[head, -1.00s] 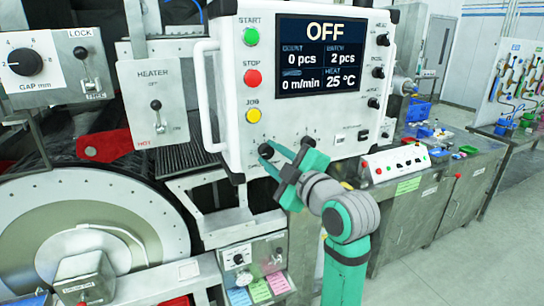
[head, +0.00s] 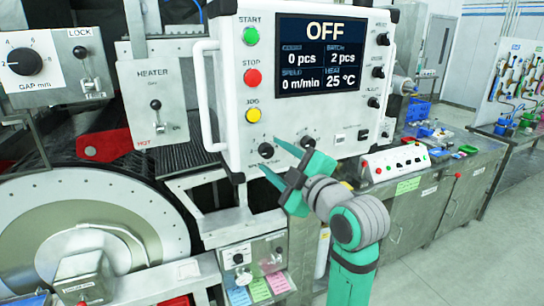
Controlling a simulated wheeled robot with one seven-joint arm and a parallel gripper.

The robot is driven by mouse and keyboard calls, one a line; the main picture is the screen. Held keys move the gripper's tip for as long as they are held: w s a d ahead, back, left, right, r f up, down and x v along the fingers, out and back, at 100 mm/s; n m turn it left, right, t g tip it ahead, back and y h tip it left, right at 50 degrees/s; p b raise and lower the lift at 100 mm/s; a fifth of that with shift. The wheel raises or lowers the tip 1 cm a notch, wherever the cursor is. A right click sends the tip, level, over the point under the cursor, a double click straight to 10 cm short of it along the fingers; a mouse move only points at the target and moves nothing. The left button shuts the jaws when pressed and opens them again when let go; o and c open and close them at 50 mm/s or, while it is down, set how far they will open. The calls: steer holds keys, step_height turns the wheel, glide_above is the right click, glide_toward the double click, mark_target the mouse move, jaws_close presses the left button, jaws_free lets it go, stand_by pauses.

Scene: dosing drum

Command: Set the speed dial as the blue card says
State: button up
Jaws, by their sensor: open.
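A white control panel (head: 225,100) carries two black dials low on its face, a left dial (head: 266,150) and a right dial (head: 308,142). Their labels are too small to read, so I cannot tell which is the speed dial. My teal gripper (head: 270,153) is open and empty, its fingertips above and below the left dial. I cannot tell whether they touch the panel. The blue card (head: 238,296) hangs low, left of a green and a pink card; its writing is unreadable. The screen (head: 320,55) shows OFF and 0 m/min.
Start, stop and jog buttons (head: 252,77) line the panel's left side, and small black knobs (head: 380,72) its right. A heater lever (head: 155,104) and a gap dial (head: 25,61) are at left. A small switch box (head: 400,162) stands on the right bench.

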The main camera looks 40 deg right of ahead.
steer(key=s+a, duration=0.1)
steer(key=s, duration=0.7)
steer(key=shift+s, duration=0.4)
steer(key=w+a+f+m+h, duration=0.1)
steer(key=w+a+f+m, duration=0.2)
steer(key=f, duration=0.6)
steer(key=w+a+f+m, duration=0.1)
steer(key=a+f+m, duration=0.25)
steer(key=f, duration=0.55)
steer(key=w+a+f+m+h, duration=0.1)
steer(key=w+a+f+m, duration=0.15)
steer(key=a+f, duration=0.45)
steer(key=s+a+f+m+g, duration=0.1)
steer(key=s+a+f, duration=0.1)
steer(key=f, duration=0.4)
steer(key=s+a+f+m, duration=0.1)
steer(key=s+a+f, duration=0.1)
steer(key=f, duration=0.3)
steer(key=s+a+f+m+g+y, duration=0.1)
steer(key=s+a+f, duration=0.9)
steer(key=s+a, duration=0.25)
steer(key=s+a+n+y, duration=0.1)
steer(key=s+a, duration=0.2)
steer(key=s, duration=0.5)
steer(key=s+a+n+y, duration=0.1)
steer(key=s+a+y, duration=0.1)
steer(key=s, duration=0.6)
steer(key=shift+s+a, duration=0.15)
steer(key=shift+a, duration=0.45)
